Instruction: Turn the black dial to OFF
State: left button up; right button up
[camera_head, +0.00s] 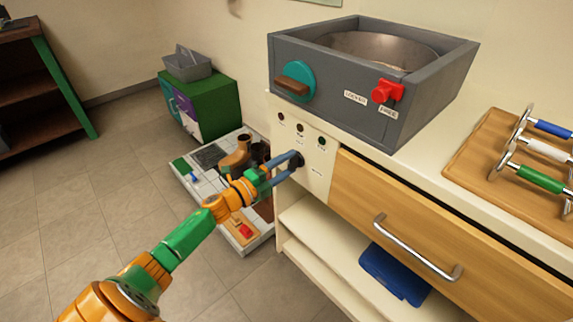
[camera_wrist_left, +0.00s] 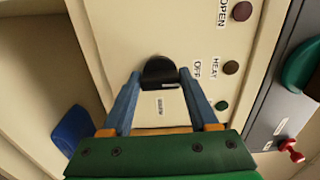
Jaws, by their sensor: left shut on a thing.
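The black dial (camera_head: 297,160) sits on the cream control panel (camera_head: 318,172) below the grey box. It also shows in the left wrist view (camera_wrist_left: 160,70), between the blue fingertips. My left gripper (camera_head: 293,163) is shut on the dial, with one finger on each side of it; it also shows in the left wrist view (camera_wrist_left: 160,80). A white mark shows on the dial near its edge. Panel labels read OPEN, HEAT and OFF, and another label by the dial is too small to read surely. My right gripper is not in view.
A grey box (camera_head: 330,97) with a round metal bowl, teal dial (camera_head: 296,80) and red knob (camera_head: 388,92) stands above the panel. A drawer (camera_head: 440,225) with a metal handle is to the right. A blue bin (camera_head: 395,275) lies on the shelf below.

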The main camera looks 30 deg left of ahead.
pick_arm(q)
jog(key=o, duration=1.4)
jog(key=shift+s, duration=0.1)
jog(key=p+v, duration=0.1)
jog(key=v, duration=0.6)
jog(key=shift+a, duration=0.1)
